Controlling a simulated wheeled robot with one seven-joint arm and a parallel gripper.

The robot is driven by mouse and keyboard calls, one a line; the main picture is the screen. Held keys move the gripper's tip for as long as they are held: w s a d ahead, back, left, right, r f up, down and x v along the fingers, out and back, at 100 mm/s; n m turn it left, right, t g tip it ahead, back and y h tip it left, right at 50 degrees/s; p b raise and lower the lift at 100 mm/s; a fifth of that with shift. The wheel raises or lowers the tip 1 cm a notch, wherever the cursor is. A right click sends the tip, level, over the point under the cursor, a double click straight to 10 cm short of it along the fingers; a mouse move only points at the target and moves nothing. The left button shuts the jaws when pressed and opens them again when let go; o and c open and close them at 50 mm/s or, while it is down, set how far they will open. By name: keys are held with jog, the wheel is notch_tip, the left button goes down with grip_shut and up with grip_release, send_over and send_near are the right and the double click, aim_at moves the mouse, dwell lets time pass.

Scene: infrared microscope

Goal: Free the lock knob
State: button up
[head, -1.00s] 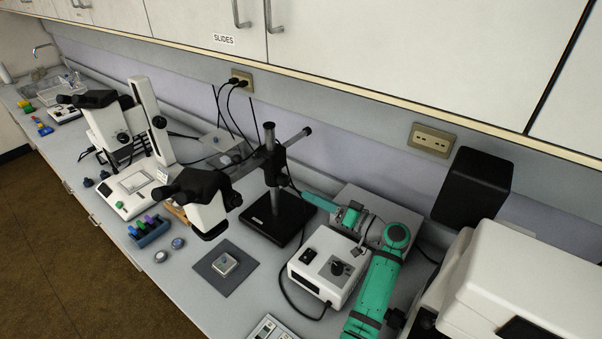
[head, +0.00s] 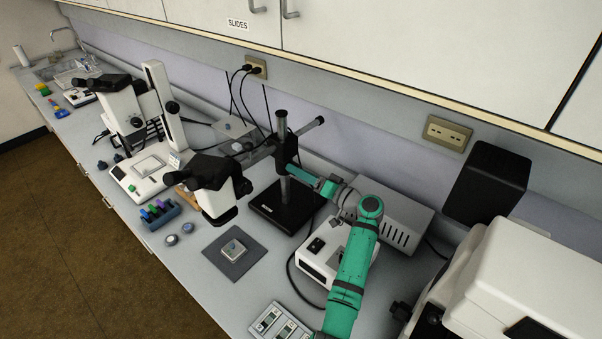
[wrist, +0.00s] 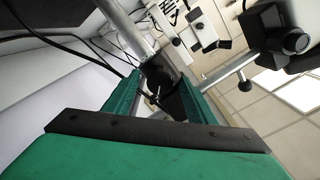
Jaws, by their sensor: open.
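My gripper (head: 292,171) reaches in from the right, just below the clamp. In the wrist view, my gripper (wrist: 160,100) is open, its two green fingers apart. A dark clamp part (wrist: 160,74) with a thin metal piece lies between or just beyond the fingertips; I cannot tell whether they touch it. A silver rod (wrist: 122,22) runs up from it. I cannot clearly tell which dark part is the lock knob.
A stereo microscope head (head: 215,180) hangs on the bar's left end. A white control box (head: 322,250) and a grey vented box (head: 400,225) stand close under my arm. Black cables (head: 238,105) hang behind the post. A dark mat (head: 243,262) lies in front.

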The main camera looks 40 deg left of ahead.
jog(key=shift+c, duration=0.6)
jog(key=c, duration=0.9)
jog(key=shift+n, duration=0.4)
jog(key=n, duration=1.7)
